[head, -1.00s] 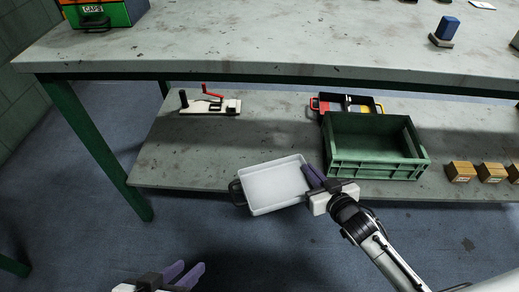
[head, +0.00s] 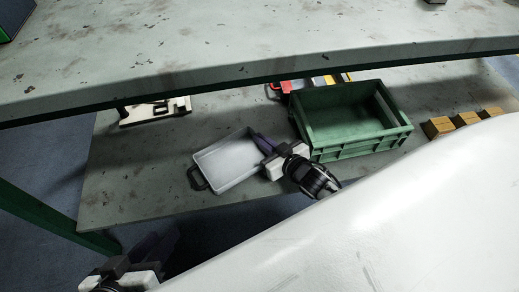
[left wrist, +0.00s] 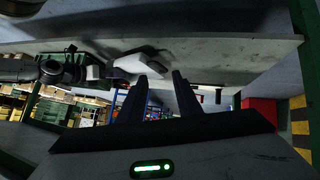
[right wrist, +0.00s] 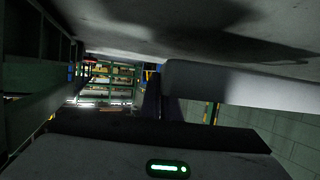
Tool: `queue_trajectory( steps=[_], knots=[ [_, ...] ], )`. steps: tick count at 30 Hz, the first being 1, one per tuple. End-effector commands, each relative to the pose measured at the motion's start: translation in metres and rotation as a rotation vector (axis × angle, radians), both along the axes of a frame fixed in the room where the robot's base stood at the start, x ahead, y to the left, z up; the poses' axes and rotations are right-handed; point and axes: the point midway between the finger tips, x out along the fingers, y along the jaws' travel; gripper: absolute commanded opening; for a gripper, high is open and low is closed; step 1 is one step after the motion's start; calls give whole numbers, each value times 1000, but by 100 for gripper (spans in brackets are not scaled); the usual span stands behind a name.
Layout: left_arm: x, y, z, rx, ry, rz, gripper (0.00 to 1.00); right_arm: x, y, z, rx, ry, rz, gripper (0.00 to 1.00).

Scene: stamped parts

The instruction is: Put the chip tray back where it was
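The white chip tray (head: 226,163), shallow with a dark handle at its left end, is over the front part of the lower shelf in the head view, slightly tilted in the picture. My right gripper (head: 264,146) is shut on its right edge. The tray also shows in the left wrist view (left wrist: 141,63) and, close up, in the right wrist view (right wrist: 245,84). I cannot tell whether it touches the shelf. My left gripper (head: 160,248) is in shadow in front of the shelf, apart from the tray; its fingers (left wrist: 158,95) are open and empty.
The lower shelf (head: 130,185) holds a green crate (head: 345,145), a red-black container (head: 290,87) behind it, wooden blocks (head: 467,120) at right and a white fixture (head: 150,112) at back left. The bench top (head: 220,40) overhangs. Shelf left of the tray is clear.

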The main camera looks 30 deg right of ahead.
Motion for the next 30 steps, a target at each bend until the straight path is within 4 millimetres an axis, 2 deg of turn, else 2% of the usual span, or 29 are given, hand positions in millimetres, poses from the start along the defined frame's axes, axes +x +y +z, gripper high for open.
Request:
queue_trajectory(
  steps=[3, 7, 19, 21, 23, 30],
  knots=[
    [1, -4, 2, -31, -22, -1, 31, 0, 0, -19, 3, 0, -1, 0],
    [3, -11, 13, -76, -56, -2, 31, 1, 0, -35, 2, -1, -1, 0],
    [3, -12, 18, -90, -64, -1, 31, 1, 0, -38, 2, -2, 0, 0],
    [3, -12, 19, -90, -64, -1, 31, 0, 0, -37, 0, 0, 0, 14],
    [3, -12, 19, -90, -64, -2, 31, 0, 0, -37, 0, 0, 0, 21],
    [3, -12, 19, -89, -64, -1, 31, 0, 0, -37, 0, 0, 0, 21]
  ],
)
